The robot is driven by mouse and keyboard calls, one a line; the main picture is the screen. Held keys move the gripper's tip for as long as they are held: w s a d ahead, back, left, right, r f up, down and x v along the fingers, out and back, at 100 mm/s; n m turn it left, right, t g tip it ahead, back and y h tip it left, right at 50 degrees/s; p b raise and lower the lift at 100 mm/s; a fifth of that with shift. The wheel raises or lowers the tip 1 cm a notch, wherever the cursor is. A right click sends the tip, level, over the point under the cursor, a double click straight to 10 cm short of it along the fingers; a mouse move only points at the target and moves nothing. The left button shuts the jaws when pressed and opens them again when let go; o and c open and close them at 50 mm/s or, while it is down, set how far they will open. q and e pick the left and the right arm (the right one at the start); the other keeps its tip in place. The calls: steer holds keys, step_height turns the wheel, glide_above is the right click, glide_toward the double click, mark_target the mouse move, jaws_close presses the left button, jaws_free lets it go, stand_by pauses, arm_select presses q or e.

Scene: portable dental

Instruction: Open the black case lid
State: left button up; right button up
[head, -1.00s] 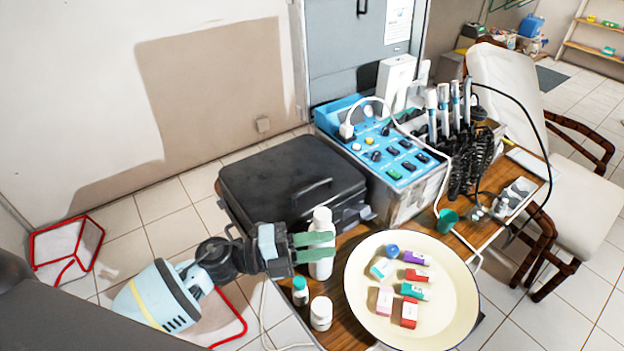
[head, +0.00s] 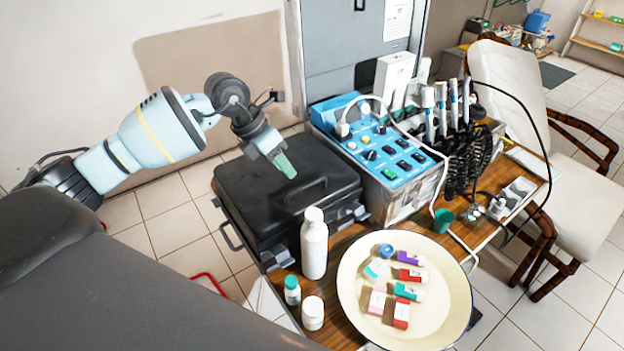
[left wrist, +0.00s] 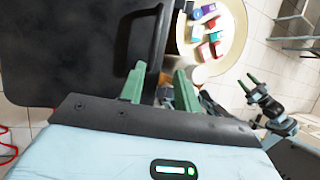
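The black case (head: 245,190) lies flat on the wooden table with its lid shut. My left gripper (head: 286,168) is above the lid, pointing down near the handle, and is empty. In the left wrist view, the fingers of my left gripper (left wrist: 160,70) are spread apart, with the handle (left wrist: 155,50) showing just beyond and between them; I cannot tell whether they touch it. My right gripper (left wrist: 248,82) shows only in the left wrist view, away from the case, with its fingertips apart.
A white bottle (head: 314,245) stands close in front of the case, with two small jars (head: 313,313) nearby. A cream basin (head: 448,290) with small boxes is at the front right. A blue-topped dental unit (head: 385,150) stands right of the case. A wall is behind.

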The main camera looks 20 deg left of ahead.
arm_select(q)
steer(key=shift+w+a+x, duration=0.1)
steer(key=shift+a+x, duration=0.05)
steer(key=shift+x, duration=1.05)
steer(key=shift+w+a+x, duration=0.1)
steer(key=shift+x, duration=1.1)
steer(key=shift+w+a+x, duration=0.1)
steer(key=shift+a+x, duration=0.05)
steer(key=shift+x, duration=1.05)
steer(key=shift+f, duration=0.1)
jaws_close()
